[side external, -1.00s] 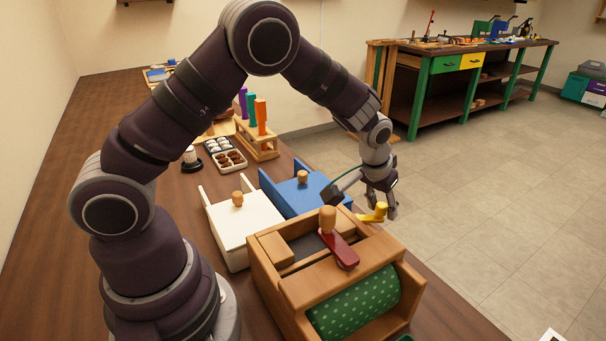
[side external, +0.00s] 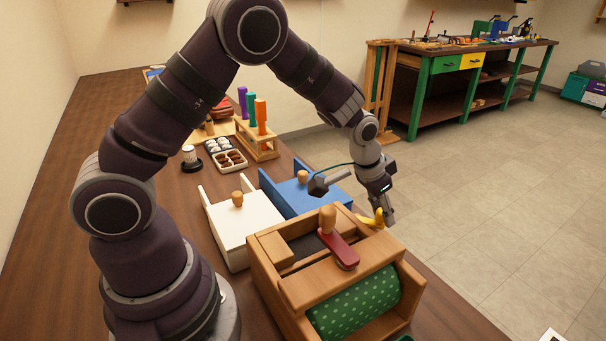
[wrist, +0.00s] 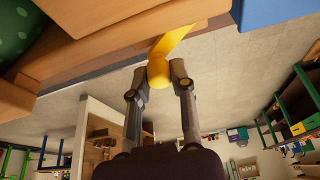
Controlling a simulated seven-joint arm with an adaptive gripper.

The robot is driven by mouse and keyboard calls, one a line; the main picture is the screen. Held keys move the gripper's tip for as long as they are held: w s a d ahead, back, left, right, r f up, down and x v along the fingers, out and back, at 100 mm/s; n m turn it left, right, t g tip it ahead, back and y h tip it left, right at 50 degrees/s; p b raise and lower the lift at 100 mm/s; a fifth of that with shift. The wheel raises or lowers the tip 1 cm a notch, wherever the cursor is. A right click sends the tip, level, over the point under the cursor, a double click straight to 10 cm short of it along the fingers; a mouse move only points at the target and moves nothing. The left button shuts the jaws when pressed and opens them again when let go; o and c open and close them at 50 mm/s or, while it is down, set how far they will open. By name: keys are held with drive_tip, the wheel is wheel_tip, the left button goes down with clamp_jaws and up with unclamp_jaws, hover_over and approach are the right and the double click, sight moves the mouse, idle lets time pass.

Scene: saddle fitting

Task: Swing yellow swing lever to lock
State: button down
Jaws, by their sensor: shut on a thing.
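The yellow swing lever (side external: 372,219) is at the far right corner of the wooden box fixture (side external: 290,290). In the wrist view the yellow lever (wrist: 172,42) runs up from its knob, which sits between my fingertips. My gripper (side external: 384,216) is shut on the lever's knob, with one finger on each side of it; in the wrist view my gripper (wrist: 158,76) reaches in from below. The lever's pivot is hard to make out. A red lever (side external: 340,250) with a wooden knob lies on top of the fixture. A green dotted roll (side external: 355,303) sits in its front.
A white box (side external: 232,228) and a blue box (side external: 305,192) with wooden knobs stand behind the fixture. A rack (side external: 258,135) of coloured handles and a tray (side external: 230,159) are farther back. Open floor lies right of the bench.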

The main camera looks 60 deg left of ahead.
drive_tip(key=m, duration=0.1)
drive_tip(key=s+m+h, duration=0.1)
drive_tip(key=shift+d+m, duration=0.25)
drive_tip(key=shift+m, duration=0.05)
drive_tip(key=shift+s+d+m+g+h, duration=0.2)
drive_tip(key=shift+s+m+h, duration=0.15)
drive_tip(key=shift+m, duration=0.6)
drive_tip(key=shift+s+d+m+g+h, duration=0.1)
drive_tip(key=shift+s+m+g+h, duration=0.2)
drive_tip(key=shift+m, duration=0.65)
drive_tip(key=c, duration=1)
unclamp_jaws()
drive_tip(key=shift+o, duration=0.2)
